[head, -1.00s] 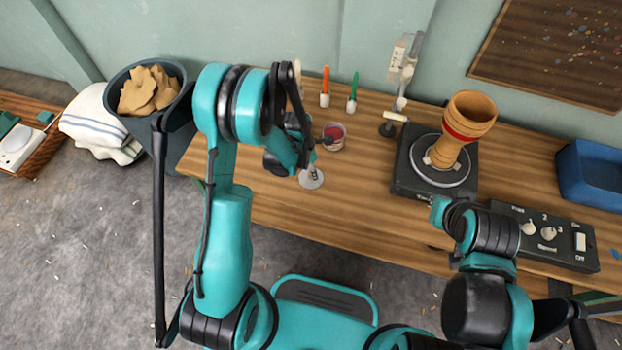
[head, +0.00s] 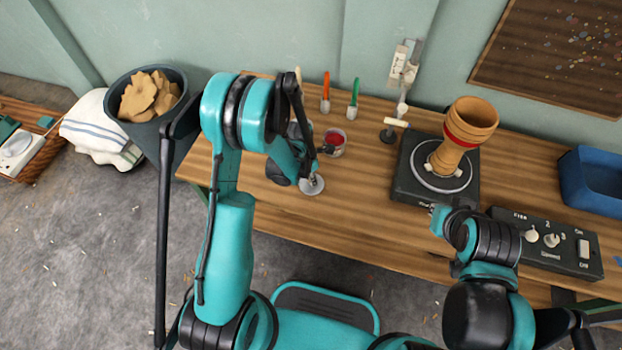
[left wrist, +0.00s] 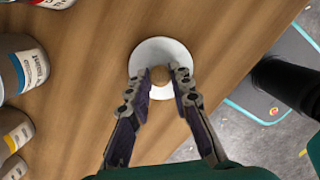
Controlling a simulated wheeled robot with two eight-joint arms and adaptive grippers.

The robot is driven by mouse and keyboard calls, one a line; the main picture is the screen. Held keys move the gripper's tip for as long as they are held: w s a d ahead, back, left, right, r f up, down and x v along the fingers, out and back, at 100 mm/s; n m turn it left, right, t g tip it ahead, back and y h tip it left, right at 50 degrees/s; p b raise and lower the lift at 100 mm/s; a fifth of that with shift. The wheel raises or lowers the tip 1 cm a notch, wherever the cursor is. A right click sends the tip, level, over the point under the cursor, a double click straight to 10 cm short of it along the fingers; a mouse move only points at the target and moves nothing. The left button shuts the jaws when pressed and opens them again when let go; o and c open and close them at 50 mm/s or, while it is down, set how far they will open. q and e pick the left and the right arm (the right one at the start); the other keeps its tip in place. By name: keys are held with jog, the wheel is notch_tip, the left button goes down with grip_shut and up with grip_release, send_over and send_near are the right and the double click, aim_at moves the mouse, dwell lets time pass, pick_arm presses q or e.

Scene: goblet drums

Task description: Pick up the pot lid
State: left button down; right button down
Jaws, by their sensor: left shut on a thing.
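The pot lid is a pale round disc with a brown knob in its middle. In the left wrist view the lid (left wrist: 160,44) lies over the wooden bench top, and my left gripper (left wrist: 161,72) is shut on its knob. In the head view the lid (head: 314,188) shows near the bench's front edge, partly covered by my left gripper (head: 309,178). I cannot tell whether the lid touches the bench.
A jar of red paint (head: 334,140) stands just behind the lid. A goblet drum (head: 462,135) stands on a dark turntable (head: 408,180) to the right, with a control box (head: 560,250) beside it. Jars (left wrist: 20,70) stand left in the wrist view. Bench between lid and turntable is clear.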

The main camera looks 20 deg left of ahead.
pick_arm(q)
notch_tip(320, 180, up, 4)
jog(key=shift+r+p, duration=0.25)
jog(key=shift+p, duration=0.75)
jog(key=w+d+r+p, duration=0.3)
jog(key=w+d+r, duration=0.2)
jog(key=d, duration=0.5)
jog(key=shift+d+r, duration=0.3)
jog(key=shift+r, duration=0.25)
jog(key=shift+r, duration=0.1)
notch_tip(320, 180, up, 3)
jog(key=shift+f+p, duration=0.1)
jog(key=shift+p, duration=0.7)
